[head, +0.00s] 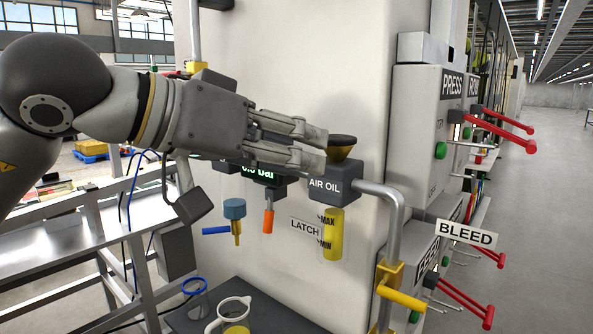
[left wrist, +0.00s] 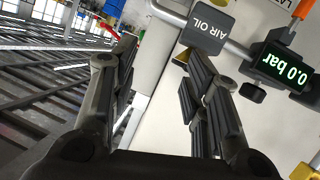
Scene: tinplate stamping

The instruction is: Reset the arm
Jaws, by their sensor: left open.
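My left arm reaches in from the left, and its left gripper (head: 318,148) is open beside the air oil unit (head: 333,184) on the machine's pale wall. Its fingertips are close to a dark-topped yellow filler piece (head: 342,147) on top of that unit; I cannot tell whether they touch it. In the left wrist view the fingers are spread with nothing between them, and the AIR OIL block (left wrist: 207,33) is just beyond the right finger. My right gripper is not in view.
A display (left wrist: 283,62) reads 0.0 bar. A yellow sight glass (head: 333,235) hangs below the unit. A pipe (head: 393,210) runs down to a yellow valve (head: 400,296). Red levers (head: 505,133) stick out at the right. A jug (head: 232,318) stands below.

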